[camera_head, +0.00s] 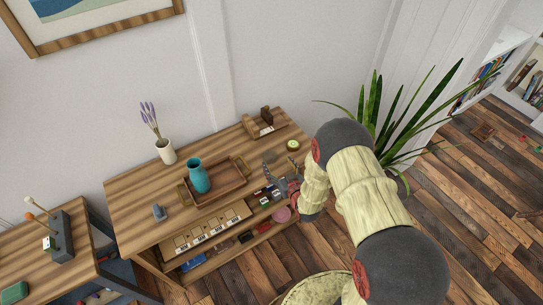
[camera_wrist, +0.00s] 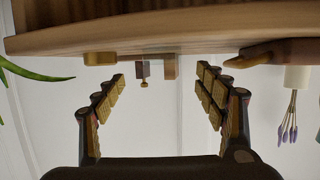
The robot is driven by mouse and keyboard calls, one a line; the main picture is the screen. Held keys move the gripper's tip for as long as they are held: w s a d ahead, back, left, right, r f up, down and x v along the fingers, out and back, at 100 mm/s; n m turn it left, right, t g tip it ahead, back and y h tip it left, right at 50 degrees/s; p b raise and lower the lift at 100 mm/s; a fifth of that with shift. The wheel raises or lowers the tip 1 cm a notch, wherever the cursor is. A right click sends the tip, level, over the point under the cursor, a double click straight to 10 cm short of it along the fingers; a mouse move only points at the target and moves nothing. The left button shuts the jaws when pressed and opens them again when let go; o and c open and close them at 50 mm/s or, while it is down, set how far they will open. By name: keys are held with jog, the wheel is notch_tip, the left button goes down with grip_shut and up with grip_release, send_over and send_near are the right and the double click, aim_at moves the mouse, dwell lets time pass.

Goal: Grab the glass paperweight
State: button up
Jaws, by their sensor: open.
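I cannot pick out the glass paperweight for certain. A small pale, clear-looking object (camera_head: 270,157) on the tabletop, right of the tray, may be it; it is too small to tell. My gripper (camera_head: 270,178) is at the front edge of the wooden table (camera_head: 133,215), right of the tray. In the wrist view my gripper (camera_wrist: 160,88) is open, its two fingers wide apart with nothing between them. The table edge (camera_wrist: 200,40) crosses the top of that view, which looks upside down.
A wooden tray (camera_head: 232,186) holds a teal vase (camera_head: 199,177). A white vase with lavender (camera_head: 166,151), a small blue-grey object (camera_head: 158,212), a green round item (camera_head: 292,145) and a wooden holder (camera_head: 262,125) stand around it. A plant (camera_head: 385,120) is at right.

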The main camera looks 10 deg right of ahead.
aim_at(270, 154)
jog(key=b+x, duration=0.1)
jog(key=x, duration=0.5)
jog(key=shift+a+f, duration=0.1)
jog(key=shift+a, duration=0.1)
jog(key=shift+c, duration=1.1)
jog(key=c, duration=1.1)
jog(key=shift+c, duration=0.6)
